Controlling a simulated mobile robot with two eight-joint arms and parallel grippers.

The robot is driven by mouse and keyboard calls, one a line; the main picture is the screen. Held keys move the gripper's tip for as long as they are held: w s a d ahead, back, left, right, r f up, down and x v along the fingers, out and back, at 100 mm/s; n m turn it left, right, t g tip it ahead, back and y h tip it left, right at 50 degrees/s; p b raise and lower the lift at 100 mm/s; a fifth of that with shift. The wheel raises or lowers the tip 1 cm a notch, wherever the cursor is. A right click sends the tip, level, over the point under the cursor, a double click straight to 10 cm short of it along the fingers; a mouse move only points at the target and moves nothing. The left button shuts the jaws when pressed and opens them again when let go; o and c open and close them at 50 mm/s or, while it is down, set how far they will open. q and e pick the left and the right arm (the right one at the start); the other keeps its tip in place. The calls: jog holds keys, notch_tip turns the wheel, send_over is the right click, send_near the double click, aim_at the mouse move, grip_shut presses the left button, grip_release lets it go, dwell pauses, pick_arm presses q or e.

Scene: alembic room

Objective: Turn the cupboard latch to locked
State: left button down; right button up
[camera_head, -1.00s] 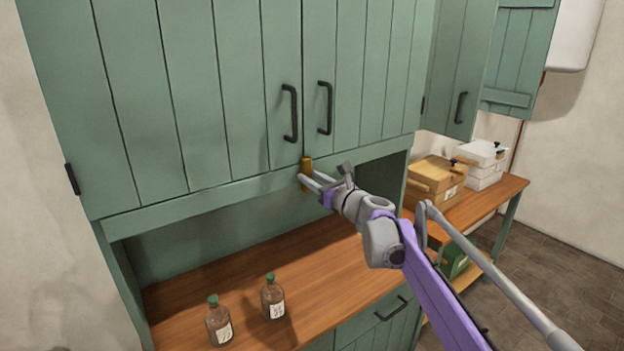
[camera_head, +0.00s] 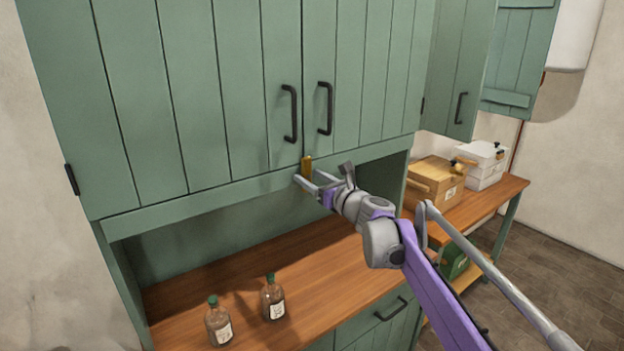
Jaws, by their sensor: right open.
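The green cupboard (camera_head: 232,90) has two closed upper doors with dark handles. The small brass-yellow latch (camera_head: 307,164) is at the bottom of the seam between the doors and stands roughly upright. My right gripper (camera_head: 303,177) is at the latch, its jaws open. Its fingers overlap the lower part of the latch in the picture; I cannot tell whether they touch it. My left gripper is not in view.
Two brown bottles with green caps, one left (camera_head: 218,321) and one right (camera_head: 272,297), stand on the wooden counter (camera_head: 220,282) below. A side table at right holds a wooden box (camera_head: 434,182) and white boxes (camera_head: 485,165). The counter's middle is clear.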

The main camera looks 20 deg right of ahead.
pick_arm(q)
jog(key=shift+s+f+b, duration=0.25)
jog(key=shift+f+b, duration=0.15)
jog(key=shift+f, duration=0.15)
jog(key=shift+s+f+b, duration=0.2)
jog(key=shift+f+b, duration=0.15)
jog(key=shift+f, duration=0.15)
pick_arm(e)
jog(key=v, duration=1)
jog(key=shift+s, duration=0.4)
jog(key=shift+d, duration=0.1)
jog(key=s+a+f+n+g, duration=0.7)
jog(key=s+a+f+n, duration=0.5)
jog(key=s+f+n, duration=0.35)
jog(key=s+d+f+n+g+h, duration=0.2)
jog(key=s+f+n+h, duration=0.1)
jog(key=s+f+n, duration=0.5)
jog(key=s+d+f+n+g+h, duration=0.2)
jog(key=s+f+n, duration=0.6)
jog(key=s, duration=0.4)
jog(key=shift+d+f+n+g+h, duration=0.35)
jog(key=shift+d+f+h, duration=0.25)
jog(key=shift+d+f, duration=0.1)
